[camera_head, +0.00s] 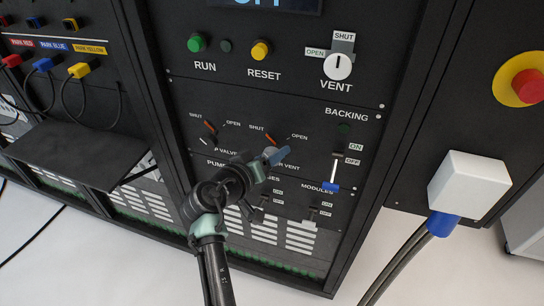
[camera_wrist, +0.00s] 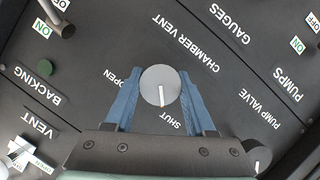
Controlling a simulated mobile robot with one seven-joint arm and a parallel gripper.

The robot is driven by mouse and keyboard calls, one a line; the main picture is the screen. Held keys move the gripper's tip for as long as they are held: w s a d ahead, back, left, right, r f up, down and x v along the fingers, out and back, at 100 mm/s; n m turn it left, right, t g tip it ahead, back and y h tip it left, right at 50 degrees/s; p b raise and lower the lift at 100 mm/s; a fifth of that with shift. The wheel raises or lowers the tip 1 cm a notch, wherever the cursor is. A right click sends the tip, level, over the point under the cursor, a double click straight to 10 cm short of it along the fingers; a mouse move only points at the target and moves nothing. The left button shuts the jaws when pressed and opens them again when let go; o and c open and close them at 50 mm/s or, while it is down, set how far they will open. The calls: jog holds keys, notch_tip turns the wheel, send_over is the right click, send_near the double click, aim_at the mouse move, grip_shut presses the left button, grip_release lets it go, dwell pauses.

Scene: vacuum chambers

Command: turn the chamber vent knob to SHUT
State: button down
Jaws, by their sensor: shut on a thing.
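The chamber vent knob (camera_wrist: 160,86) is a round grey disc with a white pointer line and a red tip. My gripper (camera_wrist: 160,74) has its blue fingers on the knob's left and right sides, shut on it. In the wrist view, which shows the panel upside down, the pointer aims down, with the OPEN label (camera_wrist: 122,82) to the left and the SHUT label (camera_wrist: 184,122) to the lower right. The pointer lies closer to SHUT. In the head view my gripper (camera_head: 275,156) partly hides the knob; an orange pointer (camera_head: 270,139) shows above it, toward SHUT.
The pump valve knob (camera_head: 209,128) is just left of my gripper. The backing lever (camera_head: 333,170) with a blue end is to its right. The separate VENT knob (camera_head: 338,66) is higher up. A white box (camera_head: 469,187) with a cable projects at the right.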

dwell(0.5)
jog(key=shift+c, duration=1.3)
grip_release()
jog(key=v, duration=1.3)
jog(key=shift+p, duration=0.45)
